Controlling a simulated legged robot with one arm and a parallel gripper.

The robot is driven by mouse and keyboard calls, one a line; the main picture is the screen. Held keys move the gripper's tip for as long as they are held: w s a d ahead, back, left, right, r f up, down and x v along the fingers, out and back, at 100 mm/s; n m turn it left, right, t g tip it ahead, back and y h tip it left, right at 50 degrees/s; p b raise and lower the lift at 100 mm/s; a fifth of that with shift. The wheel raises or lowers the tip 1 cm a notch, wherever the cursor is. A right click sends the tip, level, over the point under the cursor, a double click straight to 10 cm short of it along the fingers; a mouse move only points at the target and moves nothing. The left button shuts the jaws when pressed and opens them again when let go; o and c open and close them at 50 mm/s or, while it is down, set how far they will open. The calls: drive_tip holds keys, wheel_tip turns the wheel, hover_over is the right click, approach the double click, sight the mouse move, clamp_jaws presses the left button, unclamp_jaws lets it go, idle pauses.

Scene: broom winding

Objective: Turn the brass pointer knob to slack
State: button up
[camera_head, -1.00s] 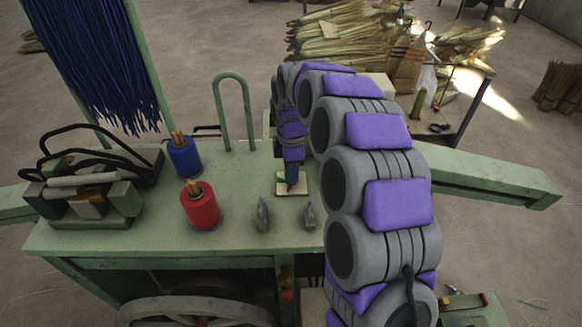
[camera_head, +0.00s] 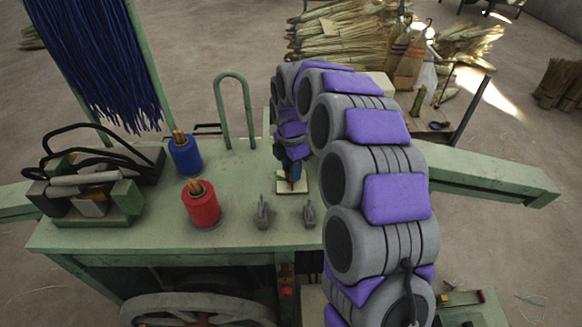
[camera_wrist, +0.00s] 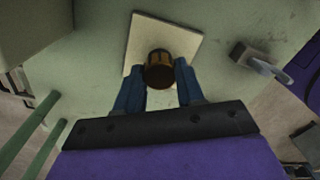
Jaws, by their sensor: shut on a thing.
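The brass pointer knob (camera_wrist: 160,70) stands on a pale square plate (camera_wrist: 148,28) on the green bench top, seen from above in the wrist view. My gripper (camera_wrist: 160,76) has its two blue fingers on either side of the knob, shut on it. In the head view the pale plate (camera_head: 292,187) lies at the middle of the bench, with my gripper (camera_head: 291,176) reaching down to it. The knob is mostly hidden there by the fingers. I cannot make out the pointer's direction or any marks on the plate.
A red spool (camera_head: 202,208) and a blue spool (camera_head: 184,155) stand left of the plate. Two grey metal levers (camera_head: 263,212) stand in front of it. A green hoop (camera_head: 235,108) rises behind.

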drive_tip(key=shift+w+r, duration=0.1)
drive_tip(key=shift+r, duration=0.05)
drive_tip(key=o, duration=1)
drive_tip(key=shift+o, duration=0.2)
wheel_tip(320, 180, up, 17)
drive_tip(key=b, duration=0.1)
drive_tip(key=shift+w+a, duration=0.2)
